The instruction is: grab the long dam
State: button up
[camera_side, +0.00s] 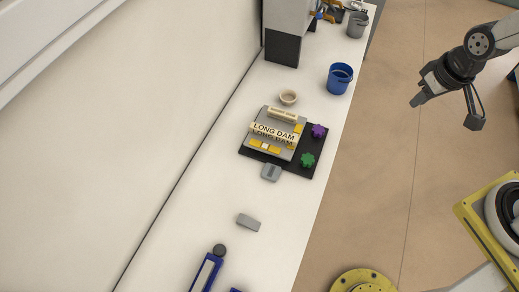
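The long dam (261,130) is a cream bar with LONG DAM lettered on its faces. It lies across a grey slab-like piece (255,118) on the dark plate (303,171), near the middle of the picture. A shorter cream bar (283,114) with small lettering lies just behind it. Yellow pieces (256,144) and a white one show in front of and beside the long dam. My gripper (446,112) is at the upper right, above the brown floor and well to the right of the bench. Its two fingers are spread apart with nothing between them.
On the white bench (195,218), a purple knob (318,131) and green knob (307,160) flank the plate's right side. A cream ring (288,97), blue bucket (340,79) and grey bucket (357,25) stand behind. A grey block (248,222) lies in front. A wall borders the left.

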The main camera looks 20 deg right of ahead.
jog(key=o, duration=0.7)
jog(key=shift+o, duration=0.2)
jog(key=w+a+f+m+g+y, duration=0.4)
jog(key=w+a+f+m+y, duration=0.1)
jog(key=a+f+m, duration=0.3)
jog(key=m+t+y, duration=0.6)
jog(key=m, duration=0.8)
send_near(291, 138)
jog(key=s+a+r, duration=0.3)
jog(key=a+r, duration=0.2)
jog(key=a, duration=0.1)
jog(key=f+m+t, duration=0.1)
jog(key=f, duration=0.1)
jog(key=w+d+f+m+t+h, duration=0.1)
jog(key=f+m+t, duration=0.1)
jog(key=f, duration=0.1)
jog(key=w+d+f+m+t, duration=0.1)
jog(key=f+m+t, duration=0.1)
jog(key=shift+d+f, duration=0.25)
jog(key=shift+f, duration=0.05)
jog(key=shift+x, duration=1.25)
